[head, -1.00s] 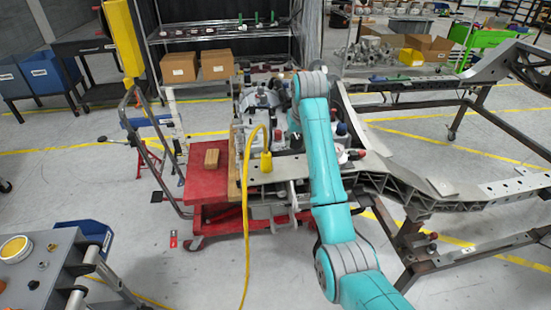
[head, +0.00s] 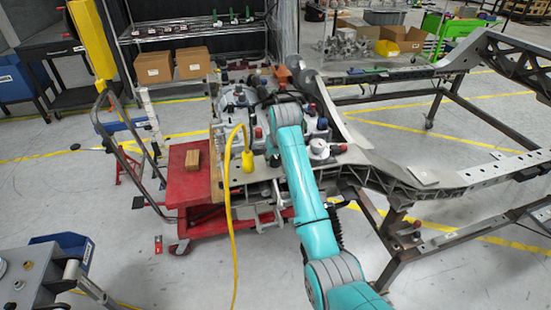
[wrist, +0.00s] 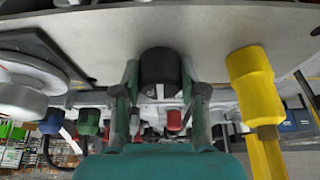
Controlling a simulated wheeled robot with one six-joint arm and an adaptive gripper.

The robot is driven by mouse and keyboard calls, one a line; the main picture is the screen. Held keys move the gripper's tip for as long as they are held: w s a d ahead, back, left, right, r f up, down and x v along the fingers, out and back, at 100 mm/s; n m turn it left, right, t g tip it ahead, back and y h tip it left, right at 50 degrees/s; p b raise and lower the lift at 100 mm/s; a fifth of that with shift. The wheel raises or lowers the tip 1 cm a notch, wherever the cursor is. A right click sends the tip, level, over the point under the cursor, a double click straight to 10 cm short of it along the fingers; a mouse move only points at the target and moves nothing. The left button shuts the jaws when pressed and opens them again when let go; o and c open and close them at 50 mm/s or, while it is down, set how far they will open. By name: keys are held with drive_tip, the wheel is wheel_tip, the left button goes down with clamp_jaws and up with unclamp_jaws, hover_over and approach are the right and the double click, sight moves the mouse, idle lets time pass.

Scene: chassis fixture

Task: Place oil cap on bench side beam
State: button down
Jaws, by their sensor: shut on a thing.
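My gripper (wrist: 160,100) is shut on a dark round cap (wrist: 160,66), which I take to be the oil cap. The cap sits between both fingers against or very close to a flat grey surface, the side beam (wrist: 150,25); I cannot tell if they touch. In the head view the grey beam (head: 262,176) runs along the front of the bench. My arm hides most of the gripper and the cap there.
A yellow plug (wrist: 248,85) with a yellow cable stands right beside the gripper; it also shows in the head view (head: 248,161). A round white-grey part (wrist: 25,85) is to the left. A red cart (head: 185,178) carries a small wooden block (head: 192,160).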

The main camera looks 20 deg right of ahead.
drive_tip(key=c, duration=0.6)
unclamp_jaws()
drive_tip(key=shift+c, duration=0.2)
drive_tip(key=v, duration=1.2)
